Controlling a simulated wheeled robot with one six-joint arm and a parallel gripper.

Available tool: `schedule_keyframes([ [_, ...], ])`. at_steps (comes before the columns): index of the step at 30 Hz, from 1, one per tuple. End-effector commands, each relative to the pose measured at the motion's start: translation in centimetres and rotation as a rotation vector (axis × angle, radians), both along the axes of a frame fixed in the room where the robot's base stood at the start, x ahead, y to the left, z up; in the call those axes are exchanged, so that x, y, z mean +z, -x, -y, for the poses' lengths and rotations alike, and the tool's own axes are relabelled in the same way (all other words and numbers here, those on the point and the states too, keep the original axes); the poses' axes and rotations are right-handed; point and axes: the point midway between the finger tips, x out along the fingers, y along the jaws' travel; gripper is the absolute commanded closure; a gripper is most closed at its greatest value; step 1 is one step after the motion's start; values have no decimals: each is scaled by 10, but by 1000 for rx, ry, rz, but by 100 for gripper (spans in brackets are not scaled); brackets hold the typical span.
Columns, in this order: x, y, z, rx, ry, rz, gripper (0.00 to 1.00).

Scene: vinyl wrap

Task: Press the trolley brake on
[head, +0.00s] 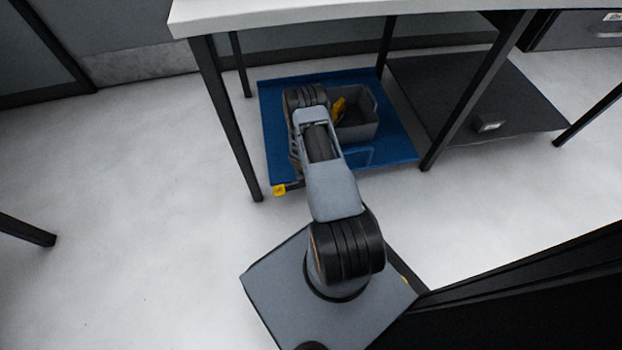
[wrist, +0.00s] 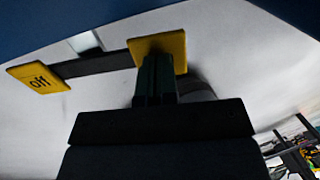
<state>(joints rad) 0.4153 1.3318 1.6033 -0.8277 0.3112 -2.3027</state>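The blue trolley (head: 275,125) stands on the floor under the table in the head view. A yellow brake pad (head: 280,190) sticks out at its front left corner. In the wrist view, a yellow pad marked "off" (wrist: 38,78) is at the left end of a dark bar, and a second yellow pad (wrist: 172,46) is at the right end. My gripper (wrist: 156,60) has its dark fingers together, with the tips in front of the lower part of the second pad. I cannot tell whether they touch it. Any marking on that pad is not visible. My arm hides the gripper in the head view.
A grey bin (head: 358,127) with a yellow item in it stands on the trolley. The white table top (head: 300,14) is above, with dark legs (head: 225,120) close by on the left. A dark low platform (head: 465,95) is at right.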

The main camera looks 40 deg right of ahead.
Motion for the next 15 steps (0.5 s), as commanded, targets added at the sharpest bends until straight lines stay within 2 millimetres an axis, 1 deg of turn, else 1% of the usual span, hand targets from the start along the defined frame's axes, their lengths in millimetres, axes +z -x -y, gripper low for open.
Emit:
schedule_keyframes([
  [15,-23,5,10,0,0,-1,100],
])
